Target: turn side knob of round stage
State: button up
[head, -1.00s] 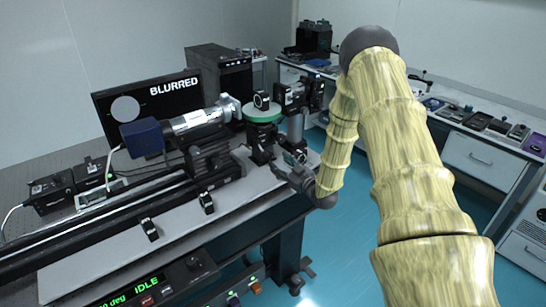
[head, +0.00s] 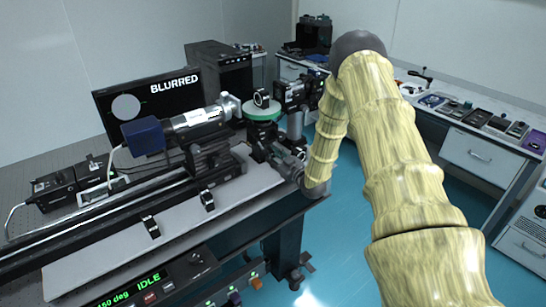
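The round stage has a green disc top (head: 263,113) with a small black ring-shaped mount (head: 261,99) standing on it. It sits on a dark base at the right end of the bench. My gripper (head: 279,154) is low at the front right of this base, close to or touching it; I cannot tell which. Its fingers are small and dark against the dark base, so their opening is not clear. The side knob is not distinguishable and may be hidden behind my gripper.
A camera (head: 295,92) stands right behind the stage, and a silver-and-black lens tube (head: 195,121) lies to its left. A monitor (head: 146,103) reads "BLURRED". Blue floor is free at the right.

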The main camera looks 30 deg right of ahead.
jog(key=shift+f+m+b, duration=0.1)
jog(key=shift+m+b, duration=0.3)
jog(key=shift+b, duration=0.15)
jog(key=o, duration=1)
jog(key=shift+s, duration=0.1)
jog(key=s, duration=0.8)
jog(key=s+d, duration=0.1)
jog(key=s, duration=0.2)
jog(key=shift+s, duration=0.4)
